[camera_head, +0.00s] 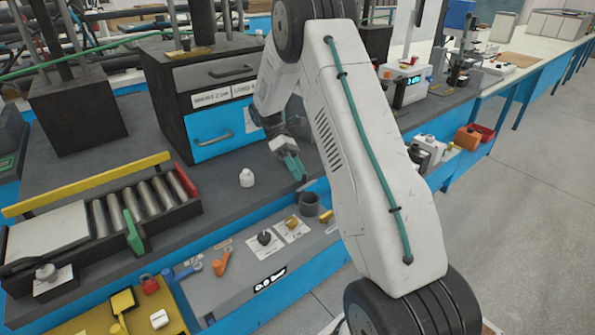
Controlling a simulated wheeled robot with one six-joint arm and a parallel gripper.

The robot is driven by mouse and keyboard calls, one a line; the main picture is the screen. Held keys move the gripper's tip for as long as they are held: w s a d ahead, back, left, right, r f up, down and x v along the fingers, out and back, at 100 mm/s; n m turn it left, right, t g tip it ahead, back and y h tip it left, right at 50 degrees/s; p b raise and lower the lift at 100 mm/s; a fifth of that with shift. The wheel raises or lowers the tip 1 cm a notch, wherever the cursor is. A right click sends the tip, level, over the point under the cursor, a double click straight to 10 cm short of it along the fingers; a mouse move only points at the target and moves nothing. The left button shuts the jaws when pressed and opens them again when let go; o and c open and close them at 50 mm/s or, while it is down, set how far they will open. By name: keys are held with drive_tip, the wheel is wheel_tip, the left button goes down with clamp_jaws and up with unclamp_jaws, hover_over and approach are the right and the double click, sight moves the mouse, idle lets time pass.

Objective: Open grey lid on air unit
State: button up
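A dark cabinet-like unit (168,75) stands on the bench at upper centre-left. Its upper front is a grey panel (222,76) with a bar handle and white labels below it; this panel appears closed. Its lower front is a blue panel (220,135) with another handle. No label reading "air unit" is legible, so I cannot tell for sure which part is the grey lid. My gripper (291,165) is in front of and to the right of this unit, low over the bench edge, with green on its fingers. It touches neither panel. Its finger gap is too small to judge.
A small white bottle (247,178) stands on the bench left of my gripper. A roller tray (150,204) with a yellow rail lies at left. A lower grey shelf (262,283) holds small tools and a dark cup (309,203). The floor (530,210) at right is clear.

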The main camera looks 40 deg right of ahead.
drive_tip(key=shift+d, duration=0.15)
drive_tip(key=v, duration=0.7)
drive_tip(key=shift+w+r, duration=0.3)
